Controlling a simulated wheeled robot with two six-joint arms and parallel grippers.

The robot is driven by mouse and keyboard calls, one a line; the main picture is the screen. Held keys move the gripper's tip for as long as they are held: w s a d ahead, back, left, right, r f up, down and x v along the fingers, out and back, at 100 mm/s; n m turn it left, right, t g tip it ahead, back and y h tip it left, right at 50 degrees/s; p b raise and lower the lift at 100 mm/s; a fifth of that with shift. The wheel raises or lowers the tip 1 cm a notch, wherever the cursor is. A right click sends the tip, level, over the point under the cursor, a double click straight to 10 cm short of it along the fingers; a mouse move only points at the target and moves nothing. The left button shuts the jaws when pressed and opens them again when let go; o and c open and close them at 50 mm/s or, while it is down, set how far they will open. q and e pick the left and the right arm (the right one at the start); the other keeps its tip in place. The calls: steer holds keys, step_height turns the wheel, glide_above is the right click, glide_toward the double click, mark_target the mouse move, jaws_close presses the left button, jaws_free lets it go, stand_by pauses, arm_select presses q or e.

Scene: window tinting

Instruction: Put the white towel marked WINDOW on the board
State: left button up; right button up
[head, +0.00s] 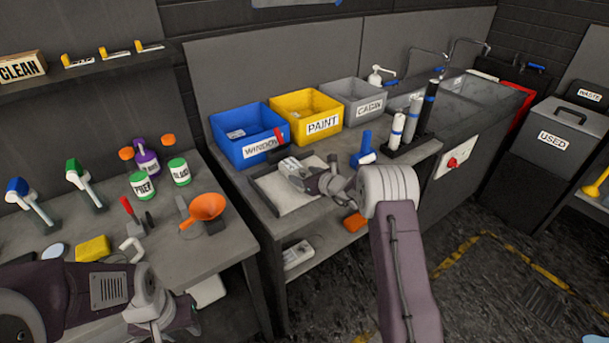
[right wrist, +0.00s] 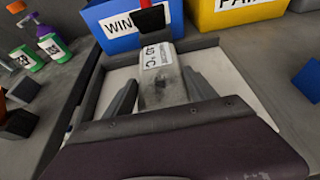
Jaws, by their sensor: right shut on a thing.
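A pale folded towel (right wrist: 163,84) with a white label reading 40 °C is between the fingers of my right gripper (right wrist: 160,95); I cannot read WINDOW on it. In the head view my right gripper (head: 297,174) is shut on this towel (head: 288,164), over the board. The board (head: 298,198) is a white surface in a dark frame; in the right wrist view its white surface (right wrist: 232,72) shows around the fingers. I cannot tell whether the towel touches it.
Behind the board stand a blue WINDOW bin (head: 240,130), a yellow PAINT bin (head: 305,112) and a grey bin (head: 355,98). A red-and-black tool (head: 279,145) is at the blue bin's front. A blue spray bottle (head: 364,150) stands right of the board.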

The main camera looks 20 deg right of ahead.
steer(key=shift+f, duration=0.1)
steer(key=shift+f, duration=0.15)
steer(key=o, duration=1.5)
steer(key=shift+r, duration=0.35)
steer(key=b+v, duration=0.1)
steer(key=v, duration=1.1)
steer(key=shift+f, duration=0.2)
